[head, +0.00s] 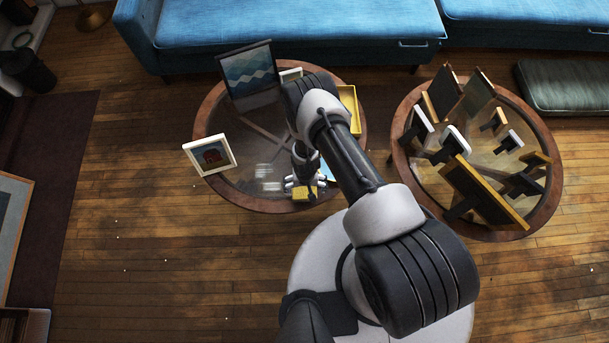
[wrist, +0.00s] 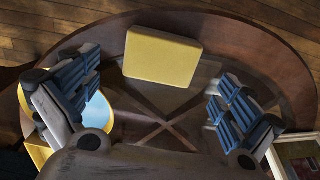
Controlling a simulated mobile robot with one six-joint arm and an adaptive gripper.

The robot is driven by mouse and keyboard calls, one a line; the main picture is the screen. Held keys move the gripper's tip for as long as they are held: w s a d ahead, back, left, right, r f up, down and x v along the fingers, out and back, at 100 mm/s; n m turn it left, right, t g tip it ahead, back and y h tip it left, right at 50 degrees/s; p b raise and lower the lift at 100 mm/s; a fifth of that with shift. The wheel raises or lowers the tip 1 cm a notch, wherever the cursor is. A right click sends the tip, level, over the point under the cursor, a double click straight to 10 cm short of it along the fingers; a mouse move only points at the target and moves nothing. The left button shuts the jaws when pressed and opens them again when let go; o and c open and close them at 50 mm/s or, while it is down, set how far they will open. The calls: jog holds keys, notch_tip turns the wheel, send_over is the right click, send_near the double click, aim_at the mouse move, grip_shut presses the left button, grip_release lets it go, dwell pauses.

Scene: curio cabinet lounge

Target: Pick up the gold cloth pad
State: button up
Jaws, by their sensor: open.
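The gold cloth pad (wrist: 162,56) is a yellow rounded block near the rim of the left round table. In the head view the pad (head: 303,193) lies at the table's near edge, partly hidden by my gripper (head: 302,181). In the wrist view my gripper (wrist: 160,105) is open and empty. Its two fingers stand wide apart to the left and right, and the pad shows between and beyond them. I cannot tell how high the fingers are above the table.
The left round table (head: 210,110) has a glass top and wooden rim. On it are a white-framed picture (head: 210,155), a dark-framed picture (head: 249,72) and a yellow tray (head: 348,98). The right round table (head: 553,190) holds several frames. A blue sofa (head: 290,30) stands behind.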

aim_at(305, 191)
jog(key=shift+w+a+f+b, duration=0.1)
jog(key=shift+f+b, duration=0.6)
jog(key=shift+f, duration=0.9)
jog(key=shift+w+f+b, duration=0.1)
jog(key=shift+f+b, duration=0.55)
jog(key=shift+f, duration=0.9)
jog(key=c, duration=1.1)
notch_tip(305, 191, up, 20)
jog(key=p, duration=0.7)
jog(key=shift+p, duration=0.35)
